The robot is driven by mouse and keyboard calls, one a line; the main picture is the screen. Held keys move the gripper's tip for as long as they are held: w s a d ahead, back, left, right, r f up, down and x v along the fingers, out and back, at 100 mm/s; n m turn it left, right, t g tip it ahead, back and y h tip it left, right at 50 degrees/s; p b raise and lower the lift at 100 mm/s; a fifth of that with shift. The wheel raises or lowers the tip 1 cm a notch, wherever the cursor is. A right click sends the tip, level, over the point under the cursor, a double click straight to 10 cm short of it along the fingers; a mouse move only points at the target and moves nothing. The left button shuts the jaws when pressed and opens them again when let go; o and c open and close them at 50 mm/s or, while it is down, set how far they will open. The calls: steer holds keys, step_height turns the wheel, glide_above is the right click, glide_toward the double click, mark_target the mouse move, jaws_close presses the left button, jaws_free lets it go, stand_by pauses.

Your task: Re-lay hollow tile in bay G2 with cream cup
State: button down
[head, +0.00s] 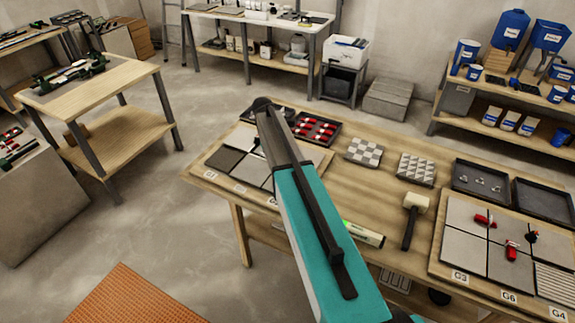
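My teal arm reaches across the workbench and covers part of the left tile board (207,168). My gripper cannot be made out at its far end. The left board holds grey tiles, one darker; a front label reads like G7, the others are too small or covered. The right tile board (436,262) has large light grey tiles and a ribbed one, with front labels G3, G6 and G4. Red clips (511,250) stand on its tile joints. I cannot make out a G2 label, a hollow tile or a cream cup.
Other benches and blue-stocked shelves stand around. Floor at left is open, with an orange sheet (130,300).

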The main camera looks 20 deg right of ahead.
stand_by(0.3)
steer(key=c, duration=1.6)
jaws_free()
steer(key=shift+o, duration=0.2)
steer(key=shift+f, duration=0.1)
steer(key=b+v, duration=0.4)
steer(key=v, duration=1)
steer(key=shift+b, duration=0.35)
steer(key=shift+f, duration=0.1)
